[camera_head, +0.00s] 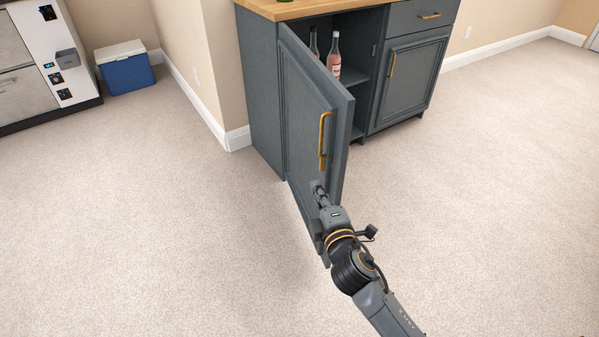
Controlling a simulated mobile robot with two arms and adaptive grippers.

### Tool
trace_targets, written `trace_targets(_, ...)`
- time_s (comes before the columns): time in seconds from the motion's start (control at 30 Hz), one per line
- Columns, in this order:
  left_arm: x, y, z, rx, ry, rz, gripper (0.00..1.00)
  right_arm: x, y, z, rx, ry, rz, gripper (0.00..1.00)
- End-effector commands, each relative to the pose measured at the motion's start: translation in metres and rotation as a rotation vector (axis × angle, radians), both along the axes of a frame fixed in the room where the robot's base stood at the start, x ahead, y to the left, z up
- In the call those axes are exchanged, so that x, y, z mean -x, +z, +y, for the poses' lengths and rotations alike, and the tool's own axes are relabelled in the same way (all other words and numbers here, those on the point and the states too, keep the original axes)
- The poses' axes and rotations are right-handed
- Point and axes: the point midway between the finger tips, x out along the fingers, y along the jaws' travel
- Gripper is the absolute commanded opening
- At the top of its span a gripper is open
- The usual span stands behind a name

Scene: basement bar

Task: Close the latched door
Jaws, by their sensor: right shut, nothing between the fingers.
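A blue-grey cabinet door (305,115) with a brass handle (325,140) stands wide open, swung out from the left side of the cabinet (258,95). My right gripper (317,187) is at the outer face of the door, low and just below the handle. It is shut with nothing in it. Its fingertips are at or very near the door's surface; I cannot tell if they touch. The handle is clear of the fingers. The lower edge of the door is partly hidden behind my right arm. My left gripper is not in view.
Bottles (334,56) stand on a shelf inside the open cabinet. A second door (408,85) on the right is shut. A blue cooler (127,70) and a white machine (40,60) stand at the far left. The carpet around is clear.

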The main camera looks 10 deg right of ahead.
Motion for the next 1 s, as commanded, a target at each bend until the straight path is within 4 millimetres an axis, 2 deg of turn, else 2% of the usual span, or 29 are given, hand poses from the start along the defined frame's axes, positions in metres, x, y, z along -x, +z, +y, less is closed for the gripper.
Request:
trace_targets(0.1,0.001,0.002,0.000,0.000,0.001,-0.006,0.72,0.000,0.013,0.001,0.031,0.000,-0.052,0.00)
trace_targets(0.27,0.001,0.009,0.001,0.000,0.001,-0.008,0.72,-0.013,0.019,0.002,0.038,-0.001,-0.060,0.00)
trace_targets(0.47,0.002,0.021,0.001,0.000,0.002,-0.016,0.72,-0.051,0.018,0.003,0.036,-0.001,-0.060,0.00)
trace_targets(0.7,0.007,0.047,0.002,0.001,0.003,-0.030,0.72,-0.102,0.017,0.005,0.035,0.000,-0.058,0.00)
trace_targets(0.83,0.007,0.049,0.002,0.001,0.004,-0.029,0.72,-0.106,0.017,-0.017,0.038,-0.002,-0.056,0.00)
trace_targets(1.0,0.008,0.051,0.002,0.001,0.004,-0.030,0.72,-0.110,0.017,-0.030,0.036,0.000,-0.056,0.00)
